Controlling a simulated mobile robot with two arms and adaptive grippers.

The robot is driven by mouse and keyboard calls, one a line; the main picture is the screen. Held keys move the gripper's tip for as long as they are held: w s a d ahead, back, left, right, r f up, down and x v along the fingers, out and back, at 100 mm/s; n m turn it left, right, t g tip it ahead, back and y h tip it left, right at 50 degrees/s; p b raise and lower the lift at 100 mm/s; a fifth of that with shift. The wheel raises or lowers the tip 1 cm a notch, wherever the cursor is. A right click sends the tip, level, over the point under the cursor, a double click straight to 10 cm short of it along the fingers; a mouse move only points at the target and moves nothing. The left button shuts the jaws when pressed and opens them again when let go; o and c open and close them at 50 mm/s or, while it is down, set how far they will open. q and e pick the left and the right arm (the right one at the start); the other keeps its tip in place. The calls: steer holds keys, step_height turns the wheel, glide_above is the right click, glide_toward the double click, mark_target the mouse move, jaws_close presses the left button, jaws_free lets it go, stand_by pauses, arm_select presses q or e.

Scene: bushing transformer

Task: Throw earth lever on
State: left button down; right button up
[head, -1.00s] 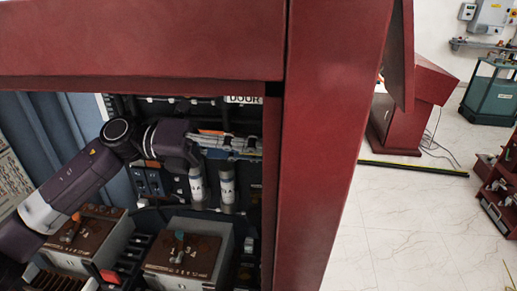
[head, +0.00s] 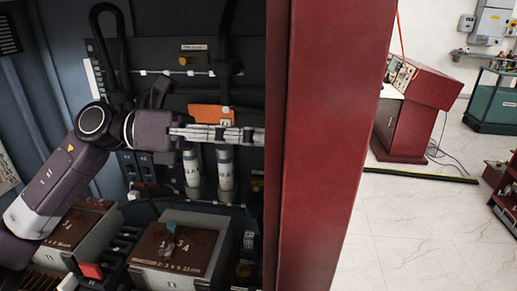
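My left arm reaches into the dark cabinet from the left. Its gripper (head: 255,137) points right, level, in front of the back panel, and is seen edge-on, so its finger gap does not show. No lever labelled as earth can be read. An orange plate (head: 204,113) on the back panel shows just above the gripper, partly hidden by it. Two white cylinders (head: 225,168) stand below the gripper, their upper ends partly covered. A brown-topped box (head: 180,250) with a small teal knob (head: 171,228) sits lower down. My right gripper is not in view.
A red cabinet post (head: 330,150) stands close on the right of the opening. Another brown-topped box and a red block (head: 91,271) lie below my arm. Black cables hang at upper left. Open tiled floor, a red console (head: 405,125) and a green cabinet (head: 492,100) are beyond the post.

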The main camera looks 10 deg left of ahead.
arm_select(q)
steer(key=shift+s+f+m+b, duration=0.15)
steer(key=shift+f+m+b, duration=0.65)
steer(key=shift+f+b, duration=0.4)
steer(key=shift+r, duration=0.15)
steer(key=c, duration=1.8)
jaws_free()
steer(key=shift+c, duration=0.2)
steer(key=a, duration=1.2)
